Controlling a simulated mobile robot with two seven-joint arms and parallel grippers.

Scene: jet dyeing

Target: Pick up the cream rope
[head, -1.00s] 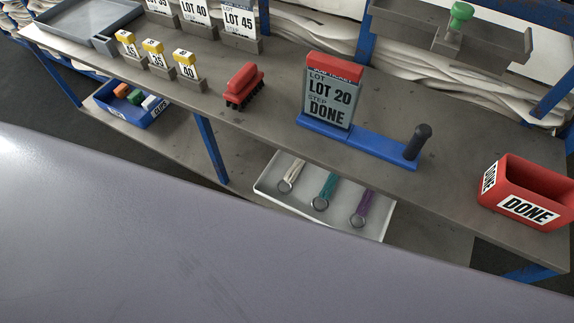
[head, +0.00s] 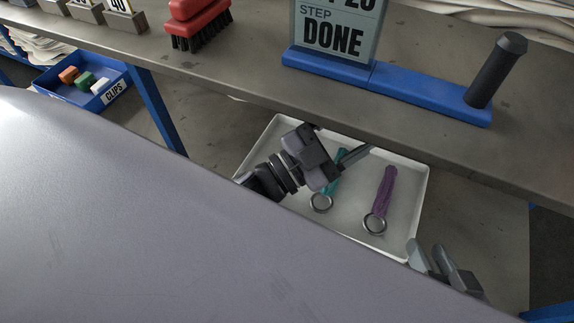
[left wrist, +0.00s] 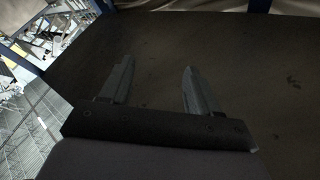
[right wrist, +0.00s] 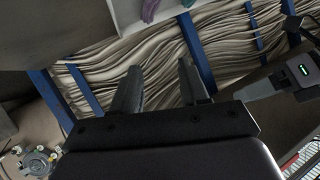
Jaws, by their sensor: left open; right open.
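The cream rope does not show now; in the head view my left gripper and wrist cover the left part of the white tray (head: 404,215), where it lay before. My left gripper (head: 343,150) is over the tray with its fingers pointing right, open; in the left wrist view its jaws (left wrist: 158,82) are apart with nothing between them. My right gripper (head: 426,250) is just off the tray's lower right corner, open and empty; its spread fingers also show in the right wrist view (right wrist: 160,80).
A teal rope (head: 336,187) and a purple rope (head: 383,195), each with a metal ring, lie in the tray. The shelf edge (head: 420,150) overhangs the tray's back. Above stand a blue base (head: 400,86) with a dark handle (head: 496,70) and a red brush (head: 197,22).

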